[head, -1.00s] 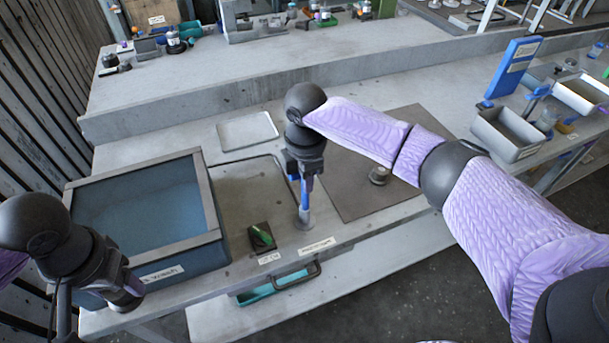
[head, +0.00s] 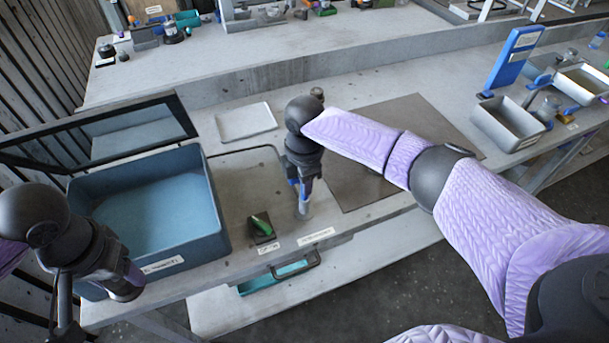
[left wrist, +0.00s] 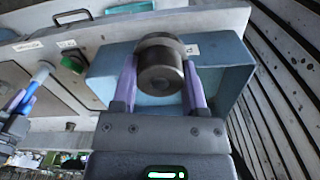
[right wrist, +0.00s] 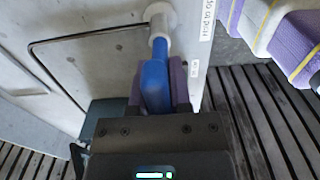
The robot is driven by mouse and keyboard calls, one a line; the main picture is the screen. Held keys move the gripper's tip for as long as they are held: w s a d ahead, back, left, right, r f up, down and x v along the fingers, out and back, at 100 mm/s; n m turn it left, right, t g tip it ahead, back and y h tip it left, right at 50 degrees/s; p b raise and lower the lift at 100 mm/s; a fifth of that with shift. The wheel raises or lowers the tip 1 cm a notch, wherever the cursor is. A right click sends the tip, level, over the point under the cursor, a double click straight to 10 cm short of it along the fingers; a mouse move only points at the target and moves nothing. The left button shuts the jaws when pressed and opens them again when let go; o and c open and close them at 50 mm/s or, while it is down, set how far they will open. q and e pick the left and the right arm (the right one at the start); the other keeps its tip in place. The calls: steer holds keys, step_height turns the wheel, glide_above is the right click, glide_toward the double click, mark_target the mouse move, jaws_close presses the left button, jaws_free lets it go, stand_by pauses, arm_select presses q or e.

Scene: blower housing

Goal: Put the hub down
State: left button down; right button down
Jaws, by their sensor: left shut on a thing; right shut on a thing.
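A grey metal cylinder, which looks like the hub (left wrist: 160,72), sits between the two purple fingers of my left gripper (left wrist: 162,88); the gripper is shut on it. The blue box (left wrist: 235,78) shows behind it in the left wrist view. In the head view my left gripper (head: 128,284) is at the front left corner of the open blue box (head: 224,232); the hub is hidden there. My right gripper (head: 302,190) is shut on a blue-handled tool (right wrist: 154,78), upright near the table's front edge. The tool's pale round end (right wrist: 160,20) points away from the gripper.
The box lid (head: 140,135) stands raised behind the box. A small dark block with a green part (head: 261,226) lies between box and tool. A shallow tray (head: 245,121) lies behind, and a grey-brown mat (head: 345,188) lies right, partly under my right arm. Grey bins (head: 508,128) stand farther right.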

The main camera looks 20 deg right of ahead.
mark_target(130, 258)
steer(key=shift+f, duration=0.75)
arm_select(q)
steer(key=shift+w, duration=0.1)
steer(key=w+a+f+n, duration=0.1)
steer(key=w+a+n, duration=0.25)
steer(key=w, duration=0.25)
steer(key=w+a+f+n, duration=0.2)
steer(key=w+n, duration=0.3)
steer(key=w, duration=0.1)
steer(key=shift+n, duration=0.25)
step_height(130, 258, down, 10)
steer(key=shift+w+r, duration=0.15)
steer(key=shift+c, duration=0.5)
jaws_free()
